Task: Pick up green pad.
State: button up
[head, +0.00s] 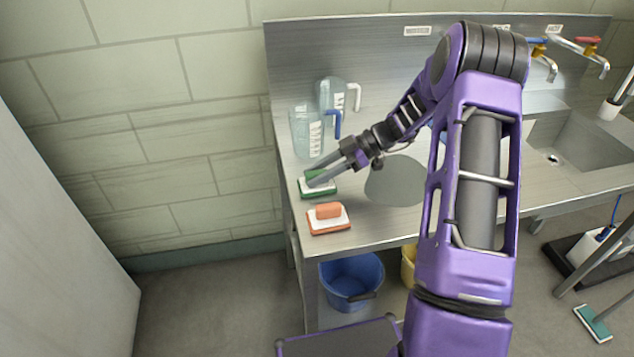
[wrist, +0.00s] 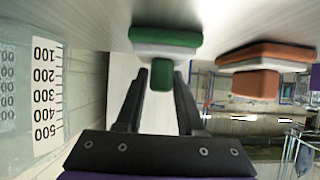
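The green pad (head: 317,192) lies on the steel counter, with a white middle layer and a green handle on top. In the wrist view the green pad (wrist: 166,38) is at the top, with its handle toward my fingers. My gripper (head: 321,178) reaches in from the right, with its fingertips at the pad's handle. In the wrist view my gripper (wrist: 162,84) is open, with one finger on each side of the handle and a small gap showing. The fingers partly hide the pad in the head view.
An orange pad (head: 328,222) lies just in front of the green one. Two clear measuring jugs, one blue-handled (head: 306,133) and one white-handled (head: 332,95), stand behind. A sink (head: 585,140) is at right. A blue bucket (head: 350,280) is below the counter.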

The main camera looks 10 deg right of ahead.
grip_shut()
jog(key=shift+r, duration=0.1)
